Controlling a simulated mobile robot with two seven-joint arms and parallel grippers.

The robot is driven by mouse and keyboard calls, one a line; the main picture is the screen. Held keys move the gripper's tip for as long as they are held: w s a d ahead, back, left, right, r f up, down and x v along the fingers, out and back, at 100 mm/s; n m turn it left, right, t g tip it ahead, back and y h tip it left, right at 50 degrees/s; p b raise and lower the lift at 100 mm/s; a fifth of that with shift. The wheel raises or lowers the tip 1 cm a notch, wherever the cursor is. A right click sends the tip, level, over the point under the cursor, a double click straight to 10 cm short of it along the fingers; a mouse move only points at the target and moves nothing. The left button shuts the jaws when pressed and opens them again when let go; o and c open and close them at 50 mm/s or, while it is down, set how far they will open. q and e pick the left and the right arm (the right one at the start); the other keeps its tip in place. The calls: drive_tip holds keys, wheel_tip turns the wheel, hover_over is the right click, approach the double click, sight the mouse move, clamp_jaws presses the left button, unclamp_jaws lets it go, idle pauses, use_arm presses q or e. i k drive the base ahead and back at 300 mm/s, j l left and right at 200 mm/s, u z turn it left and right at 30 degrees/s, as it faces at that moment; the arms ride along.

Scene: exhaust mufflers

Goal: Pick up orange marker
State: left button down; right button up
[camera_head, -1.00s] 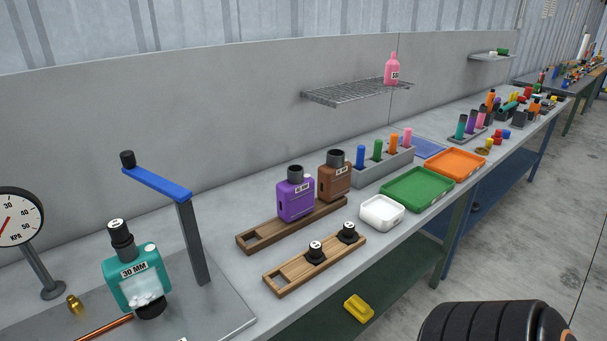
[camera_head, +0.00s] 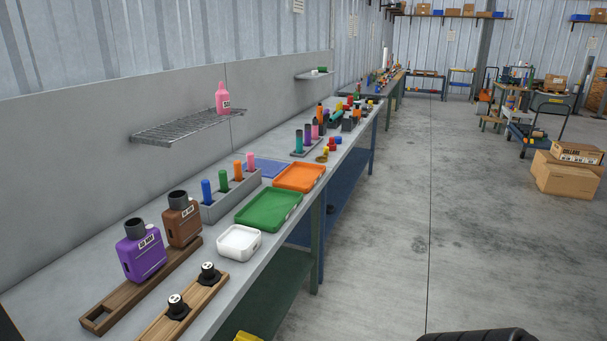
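The orange marker (camera_head: 238,169) stands upright in a grey holder block (camera_head: 218,208) on the workbench. It is in a row with a blue marker (camera_head: 206,191), a green marker (camera_head: 224,180) and a pink marker (camera_head: 250,161). The orange marker is between the green and the pink one, and its lower end is hidden in the holder. Neither of my grippers shows in the head view. Only a dark rounded part, probably of my own body, shows at the bottom right edge.
A green tray (camera_head: 242,224), orange tray (camera_head: 277,188) and white tray (camera_head: 223,254) lie in front of the holder. Purple (camera_head: 140,260) and brown (camera_head: 182,231) containers stand left of it. A wire shelf (camera_head: 160,140) hangs on the wall above.

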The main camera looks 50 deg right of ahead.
sight(237, 164)
drive_tip(key=z, duration=1.35)
drive_tip(key=i+l, duration=0.25)
drive_tip(key=l, duration=0.25)
drive_tip(key=i+l+z, duration=0.1)
drive_tip(key=i+l, duration=0.15)
drive_tip(key=l, duration=0.25)
drive_tip(key=i+l, duration=0.3)
drive_tip(key=l, duration=0.2)
drive_tip(key=i+l+z, duration=0.1)
drive_tip(key=i+l, duration=0.15)
drive_tip(key=l, duration=0.2)
